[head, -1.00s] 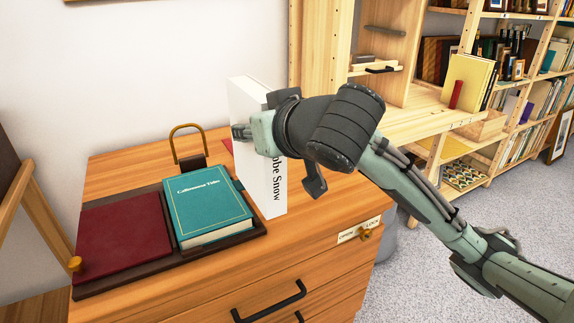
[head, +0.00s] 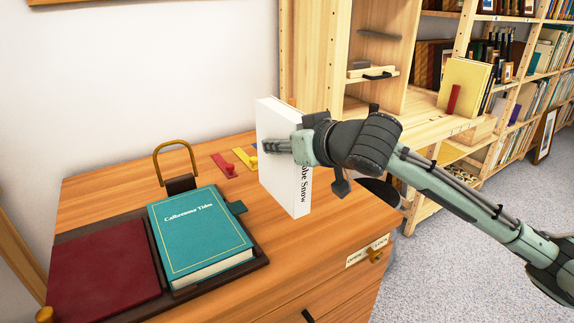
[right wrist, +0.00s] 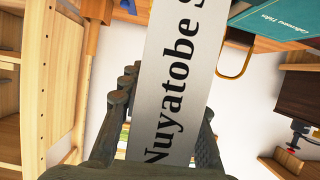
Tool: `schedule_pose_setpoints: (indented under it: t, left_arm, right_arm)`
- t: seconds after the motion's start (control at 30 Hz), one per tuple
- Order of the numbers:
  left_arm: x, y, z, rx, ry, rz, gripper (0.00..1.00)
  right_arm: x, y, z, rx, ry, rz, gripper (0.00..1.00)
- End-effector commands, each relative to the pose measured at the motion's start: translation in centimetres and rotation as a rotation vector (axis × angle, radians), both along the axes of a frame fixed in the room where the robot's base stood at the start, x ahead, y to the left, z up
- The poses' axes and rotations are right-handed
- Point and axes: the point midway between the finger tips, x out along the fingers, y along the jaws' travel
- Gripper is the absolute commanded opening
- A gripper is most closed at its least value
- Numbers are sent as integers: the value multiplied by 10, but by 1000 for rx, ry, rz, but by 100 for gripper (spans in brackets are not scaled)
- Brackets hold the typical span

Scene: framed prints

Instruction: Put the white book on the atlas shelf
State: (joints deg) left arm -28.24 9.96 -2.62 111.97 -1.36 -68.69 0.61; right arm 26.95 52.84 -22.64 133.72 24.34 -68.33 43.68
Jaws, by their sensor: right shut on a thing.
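The white book (head: 277,160), with "...obe Snow" on its spine, is upright in the head view, over the right part of the wooden cabinet top (head: 115,190). My right gripper (head: 280,146) is shut on it from the right side. I cannot tell whether its lower edge touches the top. In the right wrist view the white spine (right wrist: 175,80), reading "Nuyatobe S...", lies between the fingers. Wooden shelving (head: 440,110) stands at the back right; its labels are too small to read, so I cannot tell the atlas shelf. My left gripper is not in view.
A teal book (head: 200,235) and a dark red panel (head: 105,270) lie on a dark tray at the left. Behind are a brass loop (head: 172,150) and red and yellow pieces (head: 243,158). A yellow book (head: 467,85) stands on the shelving.

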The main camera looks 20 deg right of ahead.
Motion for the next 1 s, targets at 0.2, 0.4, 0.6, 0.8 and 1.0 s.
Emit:
schedule_pose_setpoints:
  t: [0.2,0.4,0.6,0.8,1.0]
  left_arm:
    - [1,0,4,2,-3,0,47]
    - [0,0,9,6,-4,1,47]
    - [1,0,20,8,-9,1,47]
    - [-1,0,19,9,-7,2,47]
    - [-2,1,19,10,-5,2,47]
  right_arm:
    - [4,-10,-6,0,-7,1,0]
    - [4,-10,-33,0,-2,2,0]
    - [4,-10,-44,0,-8,2,0]
    - [4,-10,-44,0,-8,2,0]
    - [4,-10,-49,0,-1,1,46]
